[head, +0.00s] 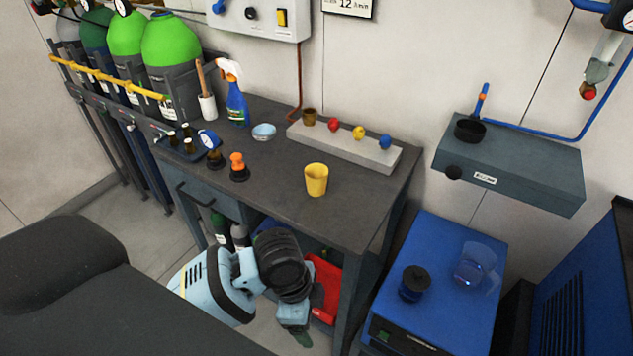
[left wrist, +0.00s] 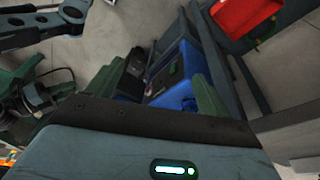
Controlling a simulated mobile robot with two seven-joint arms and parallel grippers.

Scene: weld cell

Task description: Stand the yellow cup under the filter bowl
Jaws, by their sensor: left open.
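The yellow cup (head: 316,180) stands upright on the dark workbench (head: 290,205), near its front edge. The clear filter bowl (head: 599,62), with a red knob at its bottom, hangs on the wall at the upper right. My left gripper (head: 298,336) is low in front of the bench, below the cup and apart from it, pointing down. In the left wrist view its green fingers (left wrist: 160,92) are spread with nothing between them. The cup and the filter bowl do not show in the left wrist view. My right gripper is not in view.
A grey block (head: 345,148) with coloured knobs lies behind the cup. An orange-topped fitting (head: 238,168), small bowl (head: 264,131) and spray bottle (head: 236,100) stand left. A grey wall shelf (head: 535,172) and blue machine (head: 445,290) are right. A red bin (head: 326,290) is under the bench.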

